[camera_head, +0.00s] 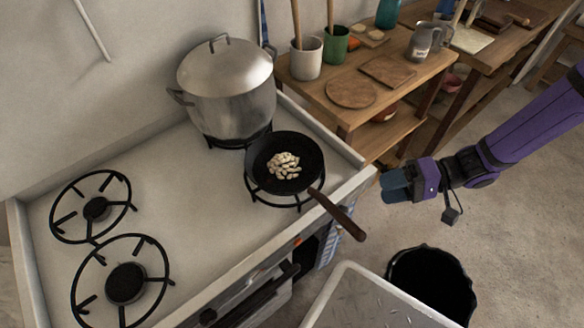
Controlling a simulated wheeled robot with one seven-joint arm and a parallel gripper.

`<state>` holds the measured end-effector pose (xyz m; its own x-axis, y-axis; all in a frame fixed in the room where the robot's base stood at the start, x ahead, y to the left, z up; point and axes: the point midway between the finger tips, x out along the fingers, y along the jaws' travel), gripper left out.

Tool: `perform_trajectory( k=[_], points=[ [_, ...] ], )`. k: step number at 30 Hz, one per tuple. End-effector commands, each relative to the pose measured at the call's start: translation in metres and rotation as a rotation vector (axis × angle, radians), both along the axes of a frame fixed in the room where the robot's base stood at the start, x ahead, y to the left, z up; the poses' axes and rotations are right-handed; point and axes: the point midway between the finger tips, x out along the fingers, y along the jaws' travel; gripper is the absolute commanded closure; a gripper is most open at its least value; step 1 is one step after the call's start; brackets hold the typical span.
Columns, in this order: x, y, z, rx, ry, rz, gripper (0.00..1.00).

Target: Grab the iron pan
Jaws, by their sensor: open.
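The iron pan (262,166) is black and round and sits on the front right burner of the stove. A small heap of pale pieces (284,165) lies in it. Its brown wooden handle (339,217) points to the lower right and sticks out past the stove's front edge. My gripper (386,186), with blue fingers, is to the right of the stove, up and right of the handle's end. It is open, apart from the pan, and nothing shows between its fingers.
A large lidded metal pot (228,100) stands behind the pan. Two bare burners, one of them here (125,282), are at left. A wooden table (330,122) with cups and boards stands behind right. A black bin (432,282) and a metal-topped surface (365,300) are in front.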

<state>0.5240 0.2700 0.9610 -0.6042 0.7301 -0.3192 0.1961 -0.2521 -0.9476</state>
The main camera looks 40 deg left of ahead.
Motion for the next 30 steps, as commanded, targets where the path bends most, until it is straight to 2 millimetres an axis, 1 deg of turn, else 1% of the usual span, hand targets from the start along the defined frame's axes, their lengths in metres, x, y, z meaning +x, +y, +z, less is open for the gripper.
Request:
perform_trajectory(
  k=[1, 3, 6, 11, 18, 26, 30],
  points=[
    [-0.004, 0.006, -0.012, 0.016, 0.019, -0.008, 0.46],
    [-0.008, 0.012, -0.023, 0.035, 0.034, -0.02, 0.46],
    [-0.013, 0.018, -0.033, 0.054, 0.047, -0.031, 0.46],
    [-0.021, 0.028, -0.041, 0.065, 0.054, -0.036, 0.46],
    [-0.041, 0.054, -0.049, 0.066, 0.053, -0.034, 0.46],
    [-0.051, 0.068, -0.053, 0.065, 0.051, -0.036, 0.46],
    [-0.061, 0.083, -0.058, 0.065, 0.051, -0.034, 0.46]
  ],
)
